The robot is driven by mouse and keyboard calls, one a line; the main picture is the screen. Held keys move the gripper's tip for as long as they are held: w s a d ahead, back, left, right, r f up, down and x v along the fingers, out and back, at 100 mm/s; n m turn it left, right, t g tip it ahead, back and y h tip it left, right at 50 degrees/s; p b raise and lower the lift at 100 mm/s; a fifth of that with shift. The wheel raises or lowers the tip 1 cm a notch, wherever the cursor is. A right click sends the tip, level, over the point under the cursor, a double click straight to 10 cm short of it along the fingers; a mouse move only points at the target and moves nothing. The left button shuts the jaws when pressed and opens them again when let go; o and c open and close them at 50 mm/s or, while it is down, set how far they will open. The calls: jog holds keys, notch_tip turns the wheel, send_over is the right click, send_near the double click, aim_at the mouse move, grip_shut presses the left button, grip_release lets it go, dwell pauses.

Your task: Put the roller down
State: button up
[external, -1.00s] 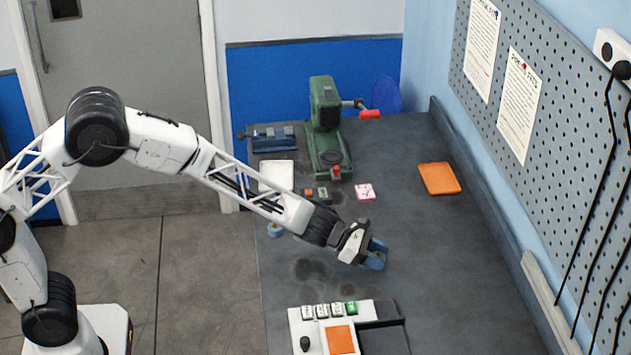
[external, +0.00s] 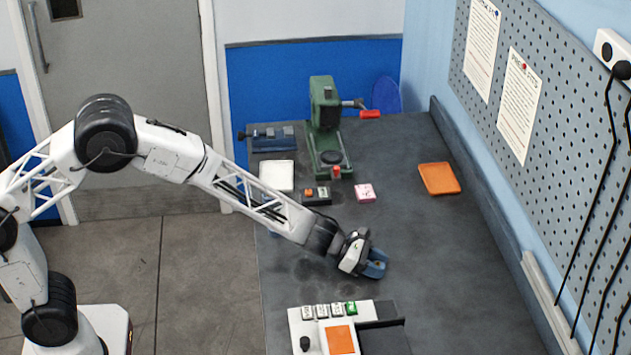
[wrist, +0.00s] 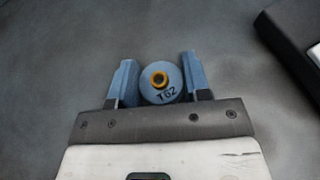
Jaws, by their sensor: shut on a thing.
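The blue roller (wrist: 180,82) shows in the wrist view end-on, with an orange ring around its centre hole and the marking T62. It sits between the two blue fingers of my gripper (wrist: 160,78), which is shut on it. The roller is mostly hidden there by the fingers. I cannot tell whether the roller touches the bench.
A white control box (external: 310,335) with a dark tray part stands at the front. Behind are a green press (external: 322,125), a white tray (external: 276,176), a small dark block (external: 317,199), a pink block (external: 364,192) and an orange tray (external: 439,178). The bench right of my gripper is clear.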

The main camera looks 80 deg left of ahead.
jog(key=shift+f, duration=0.15)
jog(key=o, duration=1)
jog(key=shift+r, duration=0.2)
jog(key=shift+s+a+r, duration=0.25)
jog(key=shift+s, duration=0.25)
notch_tip(320, 180, up, 4)
send_over(336, 266)
jog(key=shift+a, duration=0.1)
jog(key=shift+r, duration=0.1)
